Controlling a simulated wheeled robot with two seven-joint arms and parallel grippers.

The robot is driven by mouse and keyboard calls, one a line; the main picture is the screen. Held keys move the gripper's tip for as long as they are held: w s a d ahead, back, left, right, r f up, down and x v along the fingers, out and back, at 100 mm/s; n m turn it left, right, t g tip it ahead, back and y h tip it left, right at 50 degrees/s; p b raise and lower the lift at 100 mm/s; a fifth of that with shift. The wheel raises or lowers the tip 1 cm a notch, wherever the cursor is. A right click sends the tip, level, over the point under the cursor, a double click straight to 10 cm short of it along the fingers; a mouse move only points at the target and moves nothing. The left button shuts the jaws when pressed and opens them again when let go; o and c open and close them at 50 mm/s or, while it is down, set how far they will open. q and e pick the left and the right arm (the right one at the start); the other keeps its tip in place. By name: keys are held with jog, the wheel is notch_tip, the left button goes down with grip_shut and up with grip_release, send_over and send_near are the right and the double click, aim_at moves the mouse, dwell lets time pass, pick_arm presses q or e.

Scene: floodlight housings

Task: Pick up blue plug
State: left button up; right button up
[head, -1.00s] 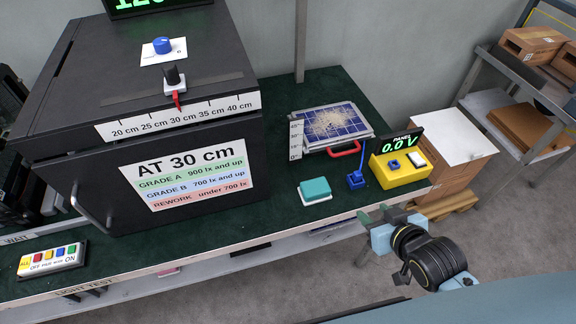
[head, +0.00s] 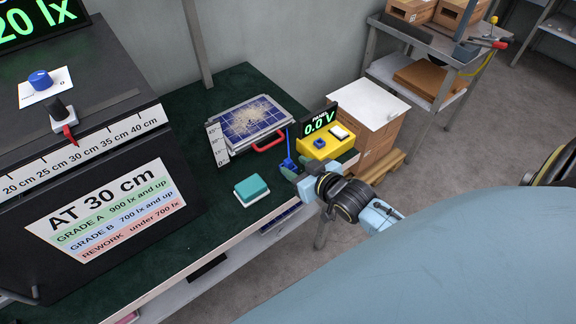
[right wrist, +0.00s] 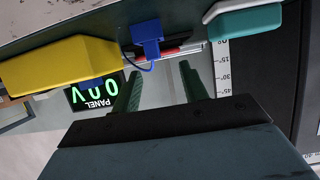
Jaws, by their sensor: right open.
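The blue plug (head: 288,164) stands on the green bench top near its front edge, with a thin blue cable rising from it. It also shows in the right wrist view (right wrist: 151,38), ahead of the fingers. My right gripper (head: 294,175) is beside the plug at the bench edge, partly covering it in the head view. In the right wrist view its green fingers (right wrist: 159,80) are apart with nothing between them, and the plug lies beyond their tips. My left gripper is not in view.
A yellow panel box (head: 325,149) reading 0.0 V stands right of the plug. A teal block (head: 251,188) on a white base stands left of it. Behind are a solar panel (head: 252,121) and a red handle (head: 269,143). A large dark box (head: 100,170) fills the left.

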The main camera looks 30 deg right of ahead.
aim_at(289, 161)
jog(key=x, duration=0.1)
jog(key=b+x, duration=0.1)
jog(key=x, duration=0.2)
jog(key=shift+w+d+f, duration=0.25)
jog(key=shift+d+f, duration=0.15)
jog(key=shift+w+f, duration=0.1)
jog(key=shift+w, duration=0.25)
jog(key=shift+a, duration=0.1)
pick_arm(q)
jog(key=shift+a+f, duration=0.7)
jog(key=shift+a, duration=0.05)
pick_arm(e)
grip_shut()
